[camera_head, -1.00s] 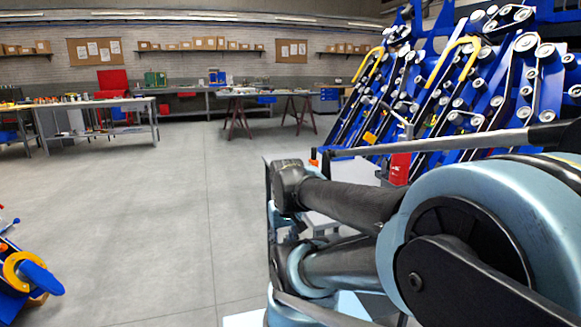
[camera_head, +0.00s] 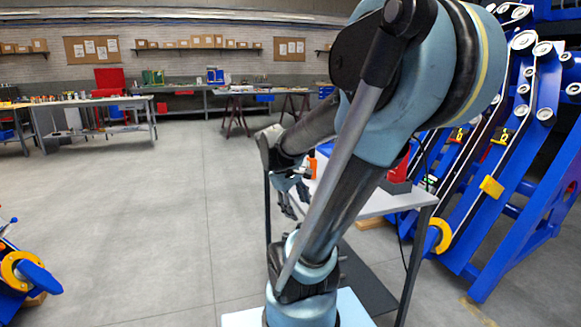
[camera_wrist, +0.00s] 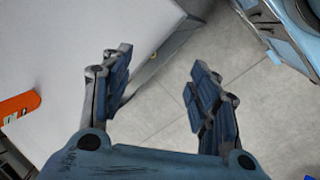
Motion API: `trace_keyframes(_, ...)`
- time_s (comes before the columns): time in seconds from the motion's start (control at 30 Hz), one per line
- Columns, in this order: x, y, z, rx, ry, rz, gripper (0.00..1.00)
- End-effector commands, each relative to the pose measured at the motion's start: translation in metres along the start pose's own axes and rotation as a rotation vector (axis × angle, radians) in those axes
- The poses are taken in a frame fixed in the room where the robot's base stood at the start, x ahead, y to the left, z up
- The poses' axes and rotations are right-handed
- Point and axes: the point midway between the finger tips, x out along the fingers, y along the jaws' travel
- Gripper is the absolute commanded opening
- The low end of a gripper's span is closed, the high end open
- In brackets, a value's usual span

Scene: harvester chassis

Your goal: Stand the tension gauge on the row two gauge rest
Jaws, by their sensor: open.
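My gripper (camera_head: 290,194) hangs beside the left end of a grey-topped cart in the head view. In the wrist view my gripper (camera_wrist: 160,72) is open, with nothing between its blue finger pads; the cart edge and floor lie beyond. An orange piece (camera_wrist: 18,107) lies on the cart top at the left of the wrist view, apart from the fingers. An orange item (camera_head: 312,165) also shows behind my arm in the head view. I cannot tell whether it is the tension gauge. I cannot make out the row two gauge rest.
The cart top (camera_head: 376,204) carries a red item (camera_head: 398,166) at its right. Blue harvester rows (camera_head: 520,165) with rollers stand at the right. A blue and yellow part (camera_head: 25,272) is at the lower left. The floor (camera_head: 140,220) at left is open; benches line the back.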

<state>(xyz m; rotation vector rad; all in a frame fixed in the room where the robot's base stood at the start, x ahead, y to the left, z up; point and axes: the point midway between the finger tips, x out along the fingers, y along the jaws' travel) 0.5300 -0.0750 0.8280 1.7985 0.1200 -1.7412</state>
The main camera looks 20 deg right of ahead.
Motion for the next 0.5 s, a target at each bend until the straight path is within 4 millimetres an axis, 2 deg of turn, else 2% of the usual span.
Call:
trace_keyframes(0.2, -0.004, 0.051, -0.031, -0.199, -0.097, 0.108, 0.55)
trace_keyframes(0.5, -0.003, 0.113, -0.079, -0.462, -0.259, 0.233, 0.55)
